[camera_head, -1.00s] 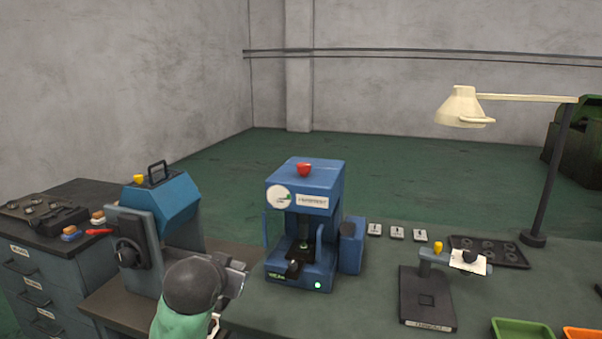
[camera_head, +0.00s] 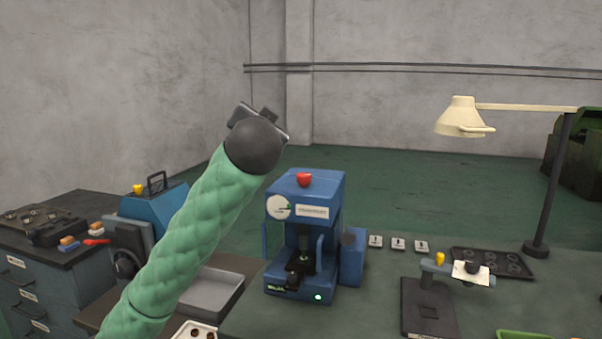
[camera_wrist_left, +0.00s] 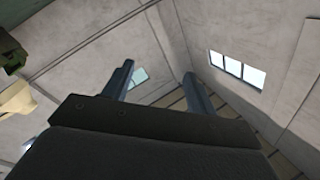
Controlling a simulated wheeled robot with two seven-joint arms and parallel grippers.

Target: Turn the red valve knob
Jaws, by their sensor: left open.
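The red valve knob (camera_head: 304,180) sits on top of the blue press machine (camera_head: 305,235), which stands upright on the workbench. My left arm comes in from the lower left, and its gripper (camera_head: 268,112) is raised above and to the left of the knob, apart from it. The dark wrist hides most of the gripper in the head view. In the left wrist view the two fingers (camera_wrist_left: 157,85) are spread apart with nothing between them, facing walls and windows. The knob does not show in the left wrist view. My right gripper is not in view.
A second blue machine (camera_head: 150,208) stands at the left, partly behind my arm. A grey tray (camera_head: 212,292) lies left of the press. A cream lamp (camera_head: 462,118) and a dark stand (camera_head: 430,305) are at the right. The space above the press is open.

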